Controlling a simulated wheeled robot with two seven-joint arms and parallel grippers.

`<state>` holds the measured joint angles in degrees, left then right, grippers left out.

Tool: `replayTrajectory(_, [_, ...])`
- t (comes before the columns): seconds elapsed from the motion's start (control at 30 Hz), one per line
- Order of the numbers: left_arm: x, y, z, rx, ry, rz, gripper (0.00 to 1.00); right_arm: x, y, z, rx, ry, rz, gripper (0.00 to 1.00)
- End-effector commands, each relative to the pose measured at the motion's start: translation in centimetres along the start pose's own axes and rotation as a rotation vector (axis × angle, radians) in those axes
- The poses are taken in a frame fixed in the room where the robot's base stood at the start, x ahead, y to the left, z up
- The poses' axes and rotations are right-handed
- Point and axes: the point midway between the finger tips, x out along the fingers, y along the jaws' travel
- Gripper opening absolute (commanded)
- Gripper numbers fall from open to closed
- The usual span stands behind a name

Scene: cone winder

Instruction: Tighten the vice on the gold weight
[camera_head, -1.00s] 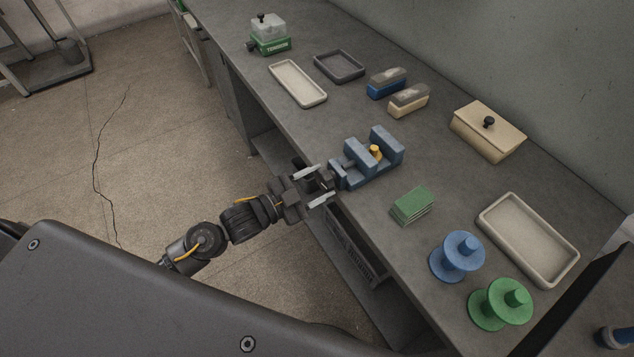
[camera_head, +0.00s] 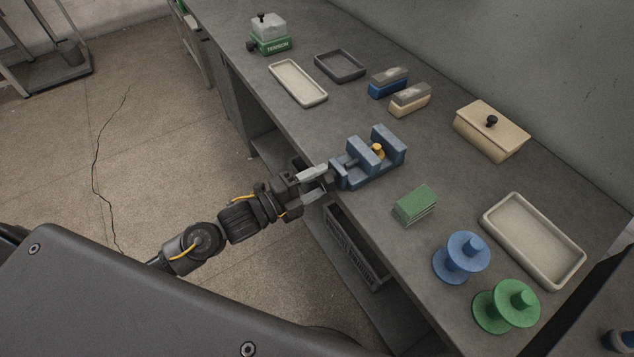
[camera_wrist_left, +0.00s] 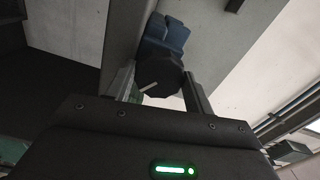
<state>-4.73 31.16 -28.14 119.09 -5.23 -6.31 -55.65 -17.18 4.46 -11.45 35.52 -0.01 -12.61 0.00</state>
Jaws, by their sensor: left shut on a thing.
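The blue vice (camera_head: 387,168) stands near the bench's front edge. The gold weight (camera_head: 378,148) sits between its two jaws, and its lower part is hidden by the nearer jaw. I cannot tell whether both jaws touch it. My left gripper (camera_head: 318,180) reaches in from the front edge and is shut on the vice's dark knob. In the left wrist view the knob (camera_wrist_left: 160,77), round with a white line, is between the two fingers, with the blue vice body (camera_wrist_left: 165,35) beyond it. My right gripper is not in view.
A green block stack (camera_head: 415,205), a blue spool (camera_head: 461,257) and a green spool (camera_head: 506,306) stand right of the vice. A pale tray (camera_head: 490,212) and a lidded beige box (camera_head: 470,125) are farther right. Two brushlike blocks and further trays lie behind the vice.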

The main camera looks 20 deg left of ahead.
Motion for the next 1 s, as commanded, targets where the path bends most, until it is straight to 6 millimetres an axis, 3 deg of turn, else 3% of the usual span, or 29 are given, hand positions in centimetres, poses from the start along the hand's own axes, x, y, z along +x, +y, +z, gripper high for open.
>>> replayTrajectory(0.33, [-0.02, 0.1, -0.08, 0.147, 0.001, 0.002, 0.3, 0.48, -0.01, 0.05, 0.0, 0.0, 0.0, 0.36])
replayTrajectory(0.9, [-0.03, 0.09, -0.08, 0.177, 0.002, 0.003, 0.3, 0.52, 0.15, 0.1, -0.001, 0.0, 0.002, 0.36])
replayTrajectory(0.93, [-0.03, 0.09, -0.08, 0.177, 0.002, 0.003, 0.54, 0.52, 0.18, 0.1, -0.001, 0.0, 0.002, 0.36])
replayTrajectory(1.0, [-0.03, 0.09, -0.08, 0.177, 0.002, 0.003, 0.63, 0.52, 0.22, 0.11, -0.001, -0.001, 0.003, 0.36])
